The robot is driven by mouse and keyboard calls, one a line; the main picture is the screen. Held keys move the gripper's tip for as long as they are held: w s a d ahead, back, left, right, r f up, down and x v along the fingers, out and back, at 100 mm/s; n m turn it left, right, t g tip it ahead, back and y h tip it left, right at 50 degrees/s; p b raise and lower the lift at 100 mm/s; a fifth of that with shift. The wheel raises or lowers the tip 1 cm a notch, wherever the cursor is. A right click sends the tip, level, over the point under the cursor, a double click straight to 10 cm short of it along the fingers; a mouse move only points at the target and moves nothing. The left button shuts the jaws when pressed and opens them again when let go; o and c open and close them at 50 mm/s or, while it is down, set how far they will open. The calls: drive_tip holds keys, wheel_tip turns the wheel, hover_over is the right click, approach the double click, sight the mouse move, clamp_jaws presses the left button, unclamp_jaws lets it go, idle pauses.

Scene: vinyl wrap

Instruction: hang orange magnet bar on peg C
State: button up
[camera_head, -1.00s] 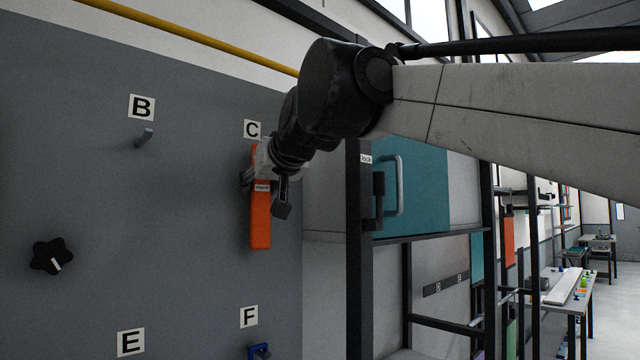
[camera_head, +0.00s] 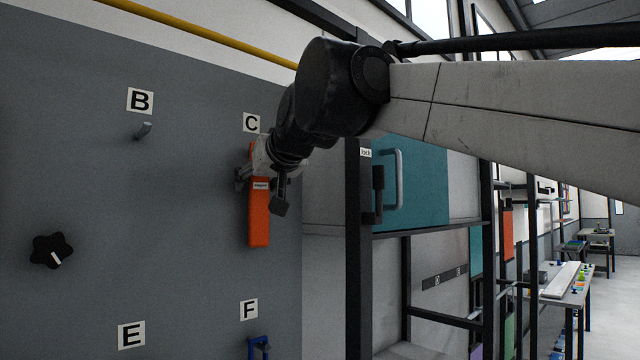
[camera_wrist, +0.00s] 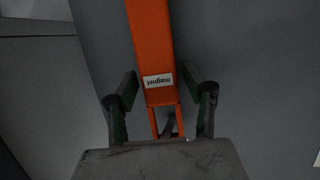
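The orange magnet bar (camera_head: 259,220) is upright against the grey board, just below label C (camera_head: 251,123). In the wrist view the bar (camera_wrist: 151,45) carries a "magnet" label and ends in an open loop near my gripper. A dark piece shows inside that loop; I cannot tell if it is peg C. My gripper (camera_head: 262,182) is at the bar's upper part. In the wrist view its fingers (camera_wrist: 162,95) stand on both sides of the bar with visible gaps. Peg C is hidden behind my gripper, so I cannot tell whether the bar hangs on it.
Peg B (camera_head: 143,131) is bare at the left. A black knob (camera_head: 52,251) is on the board at lower left. A blue item (camera_head: 259,347) is below label F (camera_head: 249,308). A shelf frame with a teal door (camera_head: 419,185) stands right of the board.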

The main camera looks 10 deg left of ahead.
drive_tip(key=shift+o, duration=0.2)
drive_tip(key=shift+s, duration=0.1)
drive_tip(key=v, duration=1.2)
drive_tip(key=shift+d+f, duration=0.1)
drive_tip(key=s+d+f+m+g+h+b, duration=0.1)
drive_tip(key=d+f, duration=0.5)
drive_tip(key=f, duration=0.3)
drive_tip(key=d+f+m+h+b, duration=0.1)
drive_tip(key=d+f+h, duration=0.1)
drive_tip(key=d+f, duration=0.5)
drive_tip(key=s+d+f+m+g+h+b, duration=0.1)
drive_tip(key=d+f, duration=0.3)
drive_tip(key=f, duration=0.6)
drive_tip(key=s+d+f+m+g+h+b, duration=0.1)
drive_tip(key=s+d+f, duration=0.4)
drive_tip(key=f, duration=0.6)
drive_tip(key=s+d+f+m+g+h, duration=0.1)
drive_tip(key=s+d+f, duration=0.4)
drive_tip(key=f, duration=0.6)
drive_tip(key=s+d+f+m+g+h+b, duration=0.1)
drive_tip(key=s+d+f, duration=0.4)
drive_tip(key=f, duration=0.6)
drive_tip(key=shift+s+d+m+h+b, duration=0.2)
drive_tip(key=shift+d+m+h+b, duration=0.15)
drive_tip(key=shift+d+m+h, duration=0.25)
